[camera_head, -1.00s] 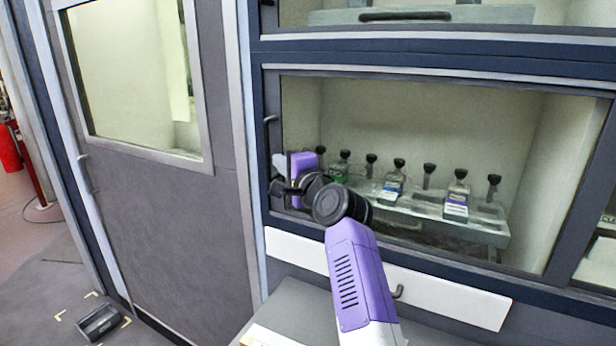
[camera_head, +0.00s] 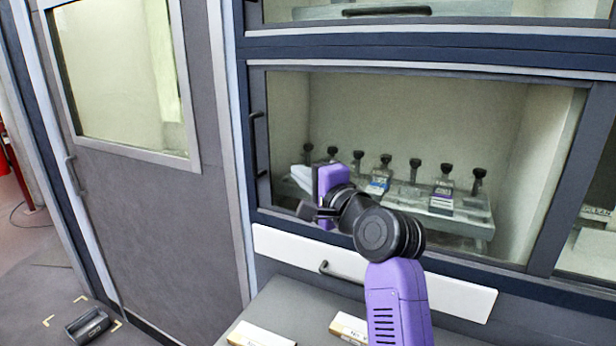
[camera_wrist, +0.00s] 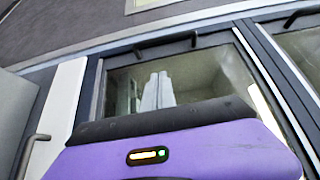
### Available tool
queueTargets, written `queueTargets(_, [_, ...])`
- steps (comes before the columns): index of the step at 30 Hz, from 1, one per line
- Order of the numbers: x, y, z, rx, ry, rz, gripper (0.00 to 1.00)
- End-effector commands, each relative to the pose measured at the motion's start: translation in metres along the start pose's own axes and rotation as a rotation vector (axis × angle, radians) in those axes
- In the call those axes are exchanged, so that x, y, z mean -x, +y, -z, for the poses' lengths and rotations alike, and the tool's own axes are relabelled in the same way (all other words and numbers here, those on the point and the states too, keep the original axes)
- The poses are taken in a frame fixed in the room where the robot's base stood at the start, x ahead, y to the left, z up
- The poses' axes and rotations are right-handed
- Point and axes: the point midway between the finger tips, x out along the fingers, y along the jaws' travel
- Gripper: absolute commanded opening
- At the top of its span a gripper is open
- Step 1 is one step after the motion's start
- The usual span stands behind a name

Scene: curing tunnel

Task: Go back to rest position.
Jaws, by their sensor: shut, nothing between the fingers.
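My arm's purple hand (camera_head: 331,186) is in front of the lower cabinet window (camera_head: 450,110), near its lower left corner. The light grey fingers of my gripper (camera_head: 301,178) point away to the left of the hand. In the wrist view, the gripper fingers (camera_wrist: 158,90) stand side by side, shut and empty, above the purple hand body. Nothing is held.
A white drawer front (camera_head: 440,290) with a dark handle lies below. A grey door (camera_head: 165,220) is left. A small black bin (camera_head: 88,326) sits on the floor.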

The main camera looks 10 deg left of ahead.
Motion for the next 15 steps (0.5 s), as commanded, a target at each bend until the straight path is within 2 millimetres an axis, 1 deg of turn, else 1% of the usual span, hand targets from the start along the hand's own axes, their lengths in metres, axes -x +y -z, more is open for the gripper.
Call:
queueTargets(2, [0.002,-0.002,0.001,0.028,0.005,0.009,0.00])
queueTargets(4, [0.003,-0.009,0.007,0.084,0.028,0.035,0.00])
queueTargets(5, [0.004,-0.017,0.010,0.119,0.045,0.055,0.00])
queueTargets(8, [0.016,-0.047,0.020,0.257,0.120,0.137,0.00])
queueTargets(9, [0.025,-0.045,0.024,0.329,0.161,0.158,0.00])
queueTargets(11, [0.037,-0.038,0.031,0.407,0.209,0.171,0.00])
queueTargets(14, [0.058,-0.022,0.039,0.511,0.273,0.177,0.00])
queueTargets(15, [0.066,-0.013,0.042,0.549,0.297,0.175,0.00])
